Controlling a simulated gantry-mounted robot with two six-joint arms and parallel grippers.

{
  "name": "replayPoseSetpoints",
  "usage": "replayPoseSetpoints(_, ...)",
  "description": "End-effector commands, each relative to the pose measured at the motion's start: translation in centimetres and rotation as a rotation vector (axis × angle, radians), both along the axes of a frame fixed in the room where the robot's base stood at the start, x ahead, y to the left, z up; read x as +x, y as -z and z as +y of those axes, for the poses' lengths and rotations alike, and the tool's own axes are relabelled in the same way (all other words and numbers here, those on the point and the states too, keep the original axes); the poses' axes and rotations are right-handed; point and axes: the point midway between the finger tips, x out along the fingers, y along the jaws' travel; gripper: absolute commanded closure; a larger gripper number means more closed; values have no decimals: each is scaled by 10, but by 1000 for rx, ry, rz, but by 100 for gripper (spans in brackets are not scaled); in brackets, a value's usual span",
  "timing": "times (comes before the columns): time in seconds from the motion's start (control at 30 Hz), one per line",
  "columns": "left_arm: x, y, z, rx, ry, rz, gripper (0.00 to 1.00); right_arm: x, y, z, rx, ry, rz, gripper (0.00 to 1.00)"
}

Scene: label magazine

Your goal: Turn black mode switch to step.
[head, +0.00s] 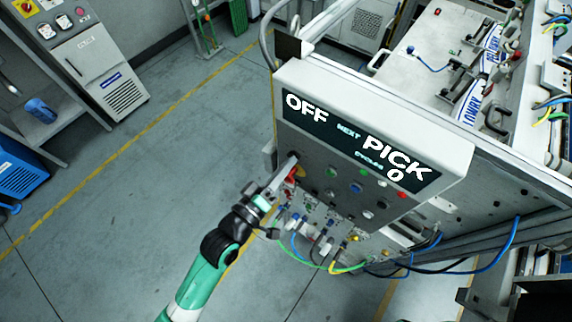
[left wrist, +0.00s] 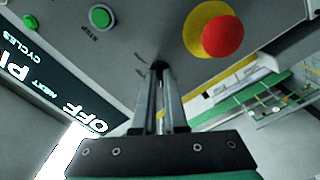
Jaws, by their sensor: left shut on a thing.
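The control box (head: 370,130) has a dark display (head: 345,140) that reads OFF, NEXT PICK and CYCLES 0. My left gripper (head: 290,161) reaches the left end of the box's button panel. In the left wrist view its two fingers (left wrist: 159,75) close together on the black mode switch (left wrist: 158,64) at the panel face. The switch is mostly hidden between the fingertips, so its pointing angle is hard to tell. My right gripper is in neither view.
A red emergency button on a yellow disc (left wrist: 222,36) sits close beside the fingers. A green button (left wrist: 101,16) marked STEP is on the other side. Cables (head: 330,266) hang below the panel. Open floor (head: 130,200) lies to the left.

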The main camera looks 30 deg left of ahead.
Motion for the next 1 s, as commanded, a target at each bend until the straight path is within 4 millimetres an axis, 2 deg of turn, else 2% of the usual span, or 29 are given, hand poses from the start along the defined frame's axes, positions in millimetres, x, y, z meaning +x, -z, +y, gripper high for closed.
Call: replayPoseSetpoints(1.0, 0, 1, 1, 941, -1, -158, 100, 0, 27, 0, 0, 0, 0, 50)
